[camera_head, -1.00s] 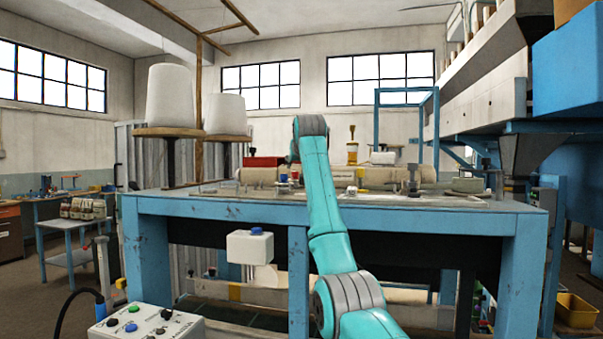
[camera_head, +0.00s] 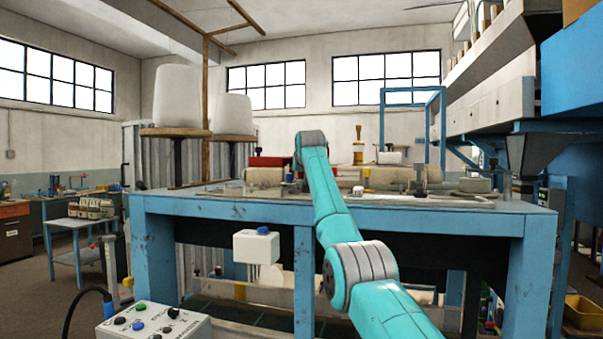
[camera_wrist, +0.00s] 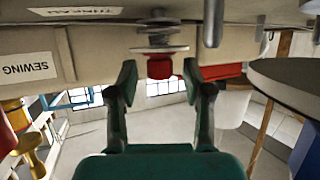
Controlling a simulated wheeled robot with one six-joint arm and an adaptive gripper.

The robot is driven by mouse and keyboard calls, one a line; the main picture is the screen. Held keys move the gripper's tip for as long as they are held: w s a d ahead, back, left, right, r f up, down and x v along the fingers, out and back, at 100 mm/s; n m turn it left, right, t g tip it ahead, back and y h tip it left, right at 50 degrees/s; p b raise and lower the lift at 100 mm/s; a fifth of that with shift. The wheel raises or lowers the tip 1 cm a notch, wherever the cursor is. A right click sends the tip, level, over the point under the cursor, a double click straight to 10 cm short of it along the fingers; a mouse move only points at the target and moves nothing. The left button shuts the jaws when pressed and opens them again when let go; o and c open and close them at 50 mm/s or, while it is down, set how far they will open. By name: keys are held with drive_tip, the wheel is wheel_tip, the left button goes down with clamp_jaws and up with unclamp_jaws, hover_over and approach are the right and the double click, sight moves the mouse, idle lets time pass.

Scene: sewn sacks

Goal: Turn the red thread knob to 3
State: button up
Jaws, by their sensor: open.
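The red thread knob (camera_wrist: 159,67) shows in the wrist view, which is upside down, below a stack of metal discs (camera_wrist: 158,38) on the beige machine head (camera_wrist: 105,45). My gripper (camera_wrist: 159,82) is open. Its two fingers stand apart, one to each side of the knob in the picture. I cannot tell whether they touch it. The knob's number marks are not readable. In the head view my arm hides the gripper and the knob.
The blue-framed bench (camera_head: 400,218) carries the machine. A red box (camera_head: 268,161) lies behind it, with white thread cones (camera_head: 181,95) at left. A white control box (camera_head: 150,328) with buttons stands front left. Labels reading SEWING (camera_wrist: 28,69) and THREAD (camera_wrist: 75,11) show in the wrist view.

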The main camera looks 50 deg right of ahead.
drive_tip(key=shift+c, duration=0.2)
clamp_jaws()
drive_tip(key=shift+s+d+n+t+y, duration=0.15)
drive_tip(key=shift+n+t+y, duration=0.45)
drive_tip(key=shift+n+y, duration=0.3)
drive_tip(key=shift+n+t+y, duration=0.8)
drive_tip(key=shift+n+y, duration=0.5)
drive_tip(key=shift+y, duration=0.1)
drive_tip(key=shift+o, duration=0.2)
unclamp_jaws()
drive_tip(key=shift+s, duration=0.1)
